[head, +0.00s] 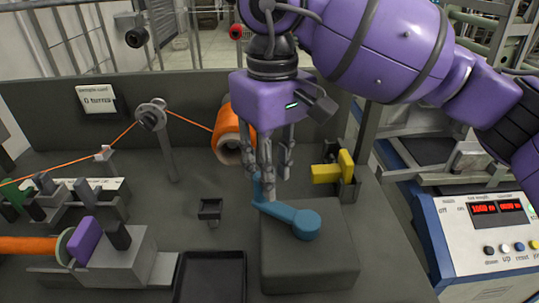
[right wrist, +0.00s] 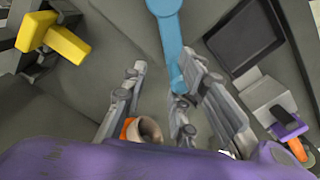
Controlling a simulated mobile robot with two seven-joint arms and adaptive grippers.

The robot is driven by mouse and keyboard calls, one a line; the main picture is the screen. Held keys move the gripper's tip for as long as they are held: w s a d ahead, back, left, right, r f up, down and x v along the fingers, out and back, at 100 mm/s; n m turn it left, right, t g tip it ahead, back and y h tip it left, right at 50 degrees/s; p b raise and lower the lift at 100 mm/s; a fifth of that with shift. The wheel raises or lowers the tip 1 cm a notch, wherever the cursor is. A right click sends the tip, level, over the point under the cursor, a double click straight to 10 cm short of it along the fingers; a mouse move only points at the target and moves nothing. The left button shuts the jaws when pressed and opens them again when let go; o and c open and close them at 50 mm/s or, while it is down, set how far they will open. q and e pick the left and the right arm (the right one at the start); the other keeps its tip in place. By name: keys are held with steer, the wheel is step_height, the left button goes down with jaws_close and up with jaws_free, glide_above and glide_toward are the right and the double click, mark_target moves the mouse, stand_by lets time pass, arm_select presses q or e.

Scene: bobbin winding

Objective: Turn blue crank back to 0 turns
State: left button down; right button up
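The blue crank (head: 300,222) sits on a grey block (head: 318,262). Its arm points left from the round hub, and its upright handle (head: 257,188) stands at the left end. My right gripper (head: 275,168) reaches down from above, fingers by the handle. In the right wrist view the fingers (right wrist: 165,88) are spread apart; the crank (right wrist: 168,35) shows with its handle end close to the right-hand fingers. I cannot tell whether they touch. A white card (head: 97,101) reads "0 turns". My left gripper is not in view.
A yellow lever (head: 335,170) stands right of the gripper. An orange spool (head: 228,130) is behind it, its thread running left over a guide post (head: 152,115). A black tray (head: 211,275) lies left of the crank block. A control box (head: 480,235) with red displays is at right.

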steer(key=shift+s+a+r+m, duration=0.15)
steer(key=shift+a+m, duration=0.2)
steer(key=shift+m, duration=0.25)
steer(key=shift+a+f+m, duration=0.1)
steer(key=shift+f+m, duration=0.1)
steer(key=shift+m, duration=0.1)
steer(key=shift+s+a+p, duration=0.3)
steer(key=shift+s+a, duration=0.1)
steer(key=shift+s, duration=0.2)
jaws_close()
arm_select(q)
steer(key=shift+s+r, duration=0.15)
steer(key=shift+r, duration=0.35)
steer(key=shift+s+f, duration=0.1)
